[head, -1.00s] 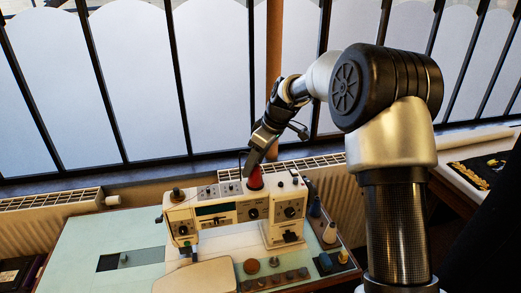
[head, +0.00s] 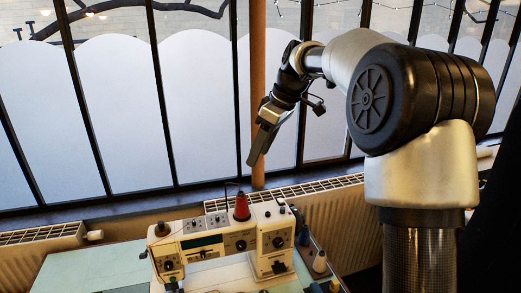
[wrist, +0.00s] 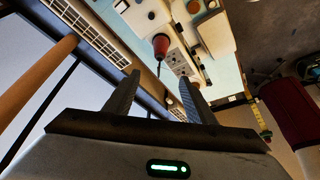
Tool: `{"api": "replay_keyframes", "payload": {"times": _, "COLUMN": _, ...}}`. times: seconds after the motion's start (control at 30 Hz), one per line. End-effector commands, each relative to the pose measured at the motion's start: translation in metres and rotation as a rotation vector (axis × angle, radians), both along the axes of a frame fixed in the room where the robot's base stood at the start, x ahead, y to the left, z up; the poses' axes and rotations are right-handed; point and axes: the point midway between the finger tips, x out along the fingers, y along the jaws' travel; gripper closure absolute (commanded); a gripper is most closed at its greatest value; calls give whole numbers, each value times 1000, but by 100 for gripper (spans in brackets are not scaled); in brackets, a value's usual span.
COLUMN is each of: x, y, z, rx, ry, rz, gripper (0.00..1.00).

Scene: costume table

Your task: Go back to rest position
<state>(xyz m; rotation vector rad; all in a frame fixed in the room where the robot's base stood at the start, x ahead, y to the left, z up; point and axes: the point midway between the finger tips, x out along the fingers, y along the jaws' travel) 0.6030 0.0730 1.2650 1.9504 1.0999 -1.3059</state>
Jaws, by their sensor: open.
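My gripper (head: 256,158) is raised above the sewing machine and points down, in front of the window. In the wrist view my gripper (wrist: 158,98) shows two fingers spread apart with nothing between them. A red thread spool (head: 242,207) stands upright on top of the white sewing machine (head: 205,243), below and a little left of the fingertips, with a clear gap between them. The red spool also shows in the wrist view (wrist: 161,45), beyond the fingers.
The machine stands on a pale green table (head: 85,267). Cone spools (head: 319,262) stand at the table's right side. A radiator (head: 345,205) and window bars (head: 160,100) lie behind. The air around my gripper is clear.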

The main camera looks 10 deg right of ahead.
Motion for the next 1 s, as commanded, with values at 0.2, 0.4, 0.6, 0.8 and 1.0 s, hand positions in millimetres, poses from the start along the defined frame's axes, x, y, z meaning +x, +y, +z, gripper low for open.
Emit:
{"api": "replay_keyframes", "payload": {"times": 0.2, "x": -1, "y": 0, "z": 1, "rx": -1, "ry": 0, "rz": -3, "gripper": 50}}
{"api": "replay_keyframes", "payload": {"times": 0.4, "x": -41, "y": -3, "z": 24, "rx": -47, "ry": -1, "rz": -114, "gripper": 50}}
{"api": "replay_keyframes", "payload": {"times": 0.6, "x": -134, "y": -22, "z": 48, "rx": -99, "ry": -20, "rz": -398, "gripper": 50}}
{"api": "replay_keyframes", "payload": {"times": 0.8, "x": -233, "y": -48, "z": 42, "rx": -74, "ry": -60, "rz": -700, "gripper": 50}}
{"api": "replay_keyframes", "payload": {"times": 1.0, "x": -304, "y": -66, "z": 12, "rx": 0, "ry": -88, "rz": -924, "gripper": 50}}
